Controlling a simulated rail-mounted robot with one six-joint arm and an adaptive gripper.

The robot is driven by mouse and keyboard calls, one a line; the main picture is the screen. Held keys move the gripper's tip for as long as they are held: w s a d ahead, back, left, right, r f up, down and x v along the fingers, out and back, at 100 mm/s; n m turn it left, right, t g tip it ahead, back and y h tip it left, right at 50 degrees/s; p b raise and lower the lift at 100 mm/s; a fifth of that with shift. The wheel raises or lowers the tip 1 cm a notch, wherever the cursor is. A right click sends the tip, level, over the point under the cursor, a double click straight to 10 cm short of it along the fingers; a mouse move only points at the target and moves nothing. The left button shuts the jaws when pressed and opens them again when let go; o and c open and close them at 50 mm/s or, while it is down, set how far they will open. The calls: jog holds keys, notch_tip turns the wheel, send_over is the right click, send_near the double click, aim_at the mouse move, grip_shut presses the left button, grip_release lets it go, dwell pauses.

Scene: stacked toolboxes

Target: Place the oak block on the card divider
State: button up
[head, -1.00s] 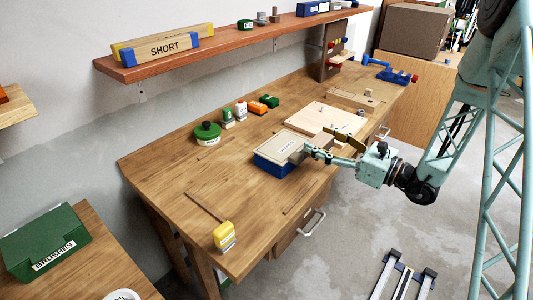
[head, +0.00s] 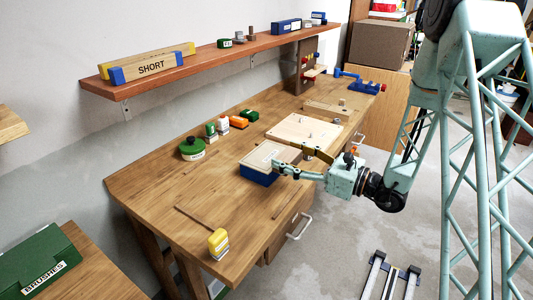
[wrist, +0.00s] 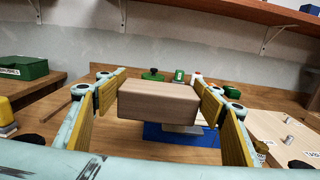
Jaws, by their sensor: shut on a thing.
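The oak block (wrist: 160,103) is a plain pale-brown wooden block. In the wrist view it sits crosswise between the yellow-padded fingers of my gripper (wrist: 159,98), which is shut on it. In the head view my gripper (head: 291,158) is at the right side of a blue box (head: 259,175) on the workbench. A flat beige lettered panel, apparently the card divider (head: 262,155), tops this box; its lettering is too small to read surely. In the wrist view the block hides part of the blue box (wrist: 180,137), and I cannot tell whether they touch.
A pale board with pegs (head: 300,130) lies behind the box. A green round tin (head: 192,150) and several small containers stand along the wall side. A yellow container (head: 218,243) stands at the near end. The bench between them is mostly clear. A shelf (head: 220,55) runs above.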

jog(key=w+a, duration=0.2)
jog(key=w, duration=0.2)
jog(key=w+a+f+b, duration=0.1)
jog(key=w+a, duration=0.2)
jog(key=w, duration=0.1)
jog(key=w+a+b, duration=0.1)
jog(key=w+a, duration=0.1)
jog(key=w, duration=0.3)
jog(key=shift+a+f, duration=0.15)
jog(key=shift+f, duration=0.05)
jog(key=shift+w, duration=0.1)
jog(key=shift+w+a, duration=0.15)
jog(key=shift+w, duration=0.05)
jog(key=shift+w+f, duration=0.15)
jog(key=shift+f, duration=0.2)
jog(key=shift+f+b, duration=0.65)
jog(key=shift+f, duration=0.8)
jog(key=o, duration=0.9)
jog(key=shift+f, duration=0.1)
